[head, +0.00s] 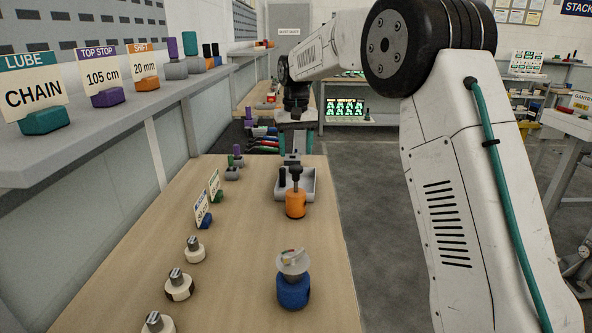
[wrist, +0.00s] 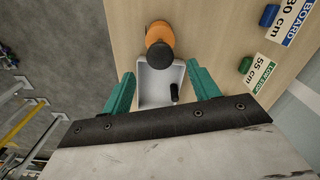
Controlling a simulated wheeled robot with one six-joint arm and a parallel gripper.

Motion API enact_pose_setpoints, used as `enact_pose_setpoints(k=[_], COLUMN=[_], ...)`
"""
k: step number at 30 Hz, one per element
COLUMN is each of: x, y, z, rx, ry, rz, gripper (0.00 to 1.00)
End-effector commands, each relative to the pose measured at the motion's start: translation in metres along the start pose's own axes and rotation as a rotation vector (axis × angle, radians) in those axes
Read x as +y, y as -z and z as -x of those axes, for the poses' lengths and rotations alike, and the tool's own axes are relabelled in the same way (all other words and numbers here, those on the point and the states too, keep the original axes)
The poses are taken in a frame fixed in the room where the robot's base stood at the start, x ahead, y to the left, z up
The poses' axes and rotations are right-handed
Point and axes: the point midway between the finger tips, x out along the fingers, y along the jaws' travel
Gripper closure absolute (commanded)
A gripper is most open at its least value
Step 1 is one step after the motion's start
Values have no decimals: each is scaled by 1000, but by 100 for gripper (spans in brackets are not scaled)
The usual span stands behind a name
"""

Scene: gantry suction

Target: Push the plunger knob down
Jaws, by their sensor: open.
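The plunger has an orange round body with a dark knob (head: 296,171) on a thin stem. It stands upright on the wooden bench, in front of a grey tray. In the wrist view the dark knob (wrist: 160,56) shows from above, partly covering the orange body, just beyond the fingertips. My gripper (wrist: 161,70) is open, its two teal fingers spread either side of the tray, with nothing between them held. In the head view my wrist hangs over the far part of the bench, behind the plunger; its fingers are hard to make out.
The grey tray (head: 309,187) holds a black upright peg (wrist: 174,92). A blue-based dial (head: 293,290) stands nearer on the bench (head: 240,270). Several cream knobs and small labelled signs line the left side. A shelf with signs runs along the left wall.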

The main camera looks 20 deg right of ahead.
Motion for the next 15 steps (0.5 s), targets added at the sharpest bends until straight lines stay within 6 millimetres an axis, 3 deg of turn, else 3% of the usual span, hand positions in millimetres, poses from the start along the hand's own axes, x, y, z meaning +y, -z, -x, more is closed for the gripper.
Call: enact_pose_setpoints(k=[15], x=[0], y=[0], z=[-70], rx=[-2], ry=[1], rz=[0], gripper=[40])
